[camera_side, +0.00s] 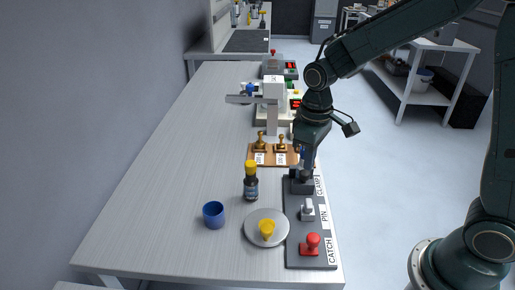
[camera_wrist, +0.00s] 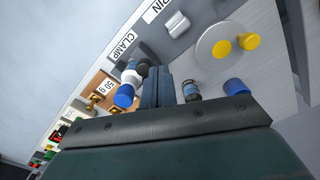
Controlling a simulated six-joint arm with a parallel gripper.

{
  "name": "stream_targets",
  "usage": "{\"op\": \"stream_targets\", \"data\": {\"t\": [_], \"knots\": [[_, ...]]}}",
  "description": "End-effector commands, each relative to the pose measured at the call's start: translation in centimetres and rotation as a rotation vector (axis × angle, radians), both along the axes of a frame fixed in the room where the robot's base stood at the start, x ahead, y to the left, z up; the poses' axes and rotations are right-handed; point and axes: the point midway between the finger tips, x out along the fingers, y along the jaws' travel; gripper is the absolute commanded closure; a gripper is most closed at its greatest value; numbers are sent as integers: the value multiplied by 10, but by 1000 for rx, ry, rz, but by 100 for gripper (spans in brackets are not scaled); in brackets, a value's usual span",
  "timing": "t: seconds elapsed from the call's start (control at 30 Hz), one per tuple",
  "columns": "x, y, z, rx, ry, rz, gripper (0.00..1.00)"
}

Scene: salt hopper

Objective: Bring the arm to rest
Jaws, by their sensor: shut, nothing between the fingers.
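My gripper (camera_side: 305,165) is over the far end of a dark panel (camera_side: 297,228), close above the part by the CLAMP label. Its fingers also show in the wrist view (camera_wrist: 157,88), pressed together with nothing between them. A dark block (camera_side: 301,183) sits at the CLAMP place, partly hidden by the gripper. In the wrist view a blue-ended knob (camera_wrist: 124,96) with a white band lies just left of the fingers. I cannot tell whether the fingers touch it. The panel also carries a light grey PIN lever (camera_side: 308,210) and a red CATCH knob (camera_side: 312,245).
Brass weights stand on a wooden board (camera_side: 267,160) behind. A white apparatus (camera_side: 272,108) stands farther back. The table's left side is clear.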

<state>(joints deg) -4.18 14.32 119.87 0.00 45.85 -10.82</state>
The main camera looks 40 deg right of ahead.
Motion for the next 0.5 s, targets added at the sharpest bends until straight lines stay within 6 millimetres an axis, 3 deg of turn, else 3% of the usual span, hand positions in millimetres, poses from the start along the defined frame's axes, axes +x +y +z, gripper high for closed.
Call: {"op": "stream_targets", "data": {"t": [0.5], "knots": [[-4, -1, 9, 1, -17, -8, 100]]}}
